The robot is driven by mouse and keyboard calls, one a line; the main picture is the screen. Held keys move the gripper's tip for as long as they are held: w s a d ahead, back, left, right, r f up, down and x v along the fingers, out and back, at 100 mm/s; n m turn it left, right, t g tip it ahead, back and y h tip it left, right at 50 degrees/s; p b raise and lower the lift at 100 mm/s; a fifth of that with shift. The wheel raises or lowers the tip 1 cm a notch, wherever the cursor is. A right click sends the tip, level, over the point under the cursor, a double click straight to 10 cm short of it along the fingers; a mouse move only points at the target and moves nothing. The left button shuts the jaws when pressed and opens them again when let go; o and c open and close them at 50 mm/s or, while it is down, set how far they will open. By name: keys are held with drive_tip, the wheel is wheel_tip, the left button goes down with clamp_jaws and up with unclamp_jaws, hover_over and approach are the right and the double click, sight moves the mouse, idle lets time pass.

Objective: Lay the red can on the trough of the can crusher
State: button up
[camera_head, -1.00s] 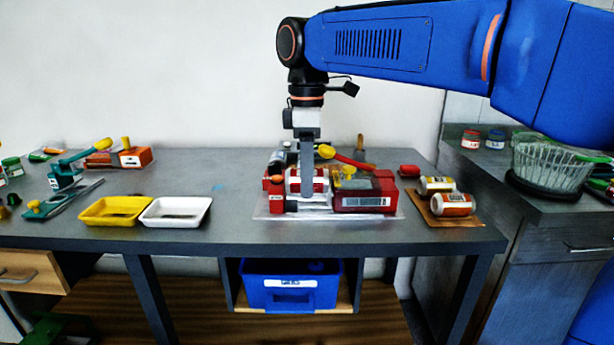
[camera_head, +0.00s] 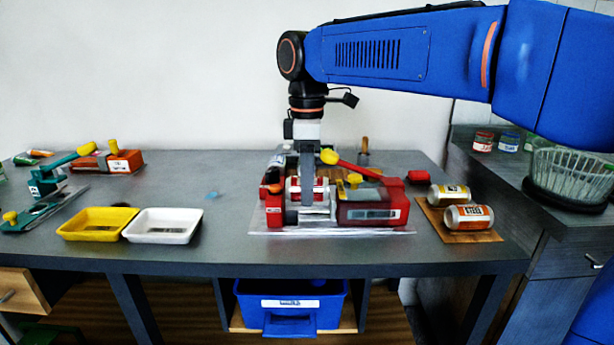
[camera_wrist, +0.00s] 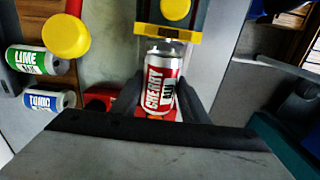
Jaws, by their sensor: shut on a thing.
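The red can (camera_wrist: 160,88), labelled CHERRY, lies between the two fingers of my gripper (camera_wrist: 158,105) in the wrist view. My gripper (camera_head: 307,190) is shut on it and points straight down over the left part of the can crusher. The can (camera_head: 293,190) is lying on its side, partly hidden by the finger. The red can crusher (camera_head: 372,213) has a red lever with a yellow knob. Its trough (camera_head: 312,215) is under the can; I cannot tell whether the can touches it.
Two cans (camera_head: 468,217) lie on a wooden board right of the crusher. Lime (camera_wrist: 38,60) and tonic (camera_wrist: 50,102) cans show in the wrist view. A yellow tray (camera_head: 97,223) and a white tray (camera_head: 163,226) stand left. Clear tabletop lies between white tray and crusher.

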drive_tip(key=shift+f, duration=1.8)
drive_tip(key=o, duration=0.8)
drive_tip(key=shift+r, duration=3.55)
